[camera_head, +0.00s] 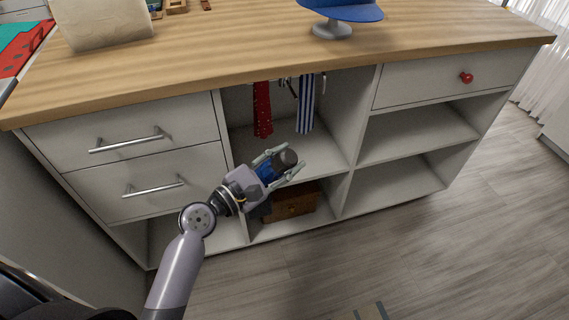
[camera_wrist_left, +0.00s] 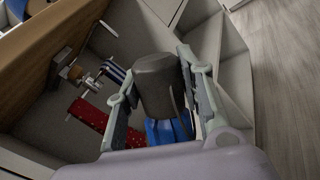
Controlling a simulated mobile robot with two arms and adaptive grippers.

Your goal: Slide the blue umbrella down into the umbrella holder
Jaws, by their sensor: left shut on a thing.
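My left gripper (camera_head: 279,166) is shut on the blue umbrella (camera_head: 266,173), in front of the middle cubby opening. The umbrella's thick dark grey handle end (camera_head: 288,158) sticks out between the fingers. In the left wrist view, the fingers (camera_wrist_left: 158,78) stand on both sides of the dark handle (camera_wrist_left: 158,72), with blue fabric (camera_wrist_left: 168,131) below it. The umbrella's lower part is mostly hidden by the gripper and arm. I cannot identify the umbrella holder in either view. My right gripper is not visible.
The white cubby unit has a wooden top (camera_head: 270,55). A red tie (camera_head: 262,110) and a striped tie (camera_head: 306,104) hang inside the middle opening. A brown box (camera_head: 293,203) sits below. A blue cap (camera_head: 343,10) stands on top. Floor at right is clear.

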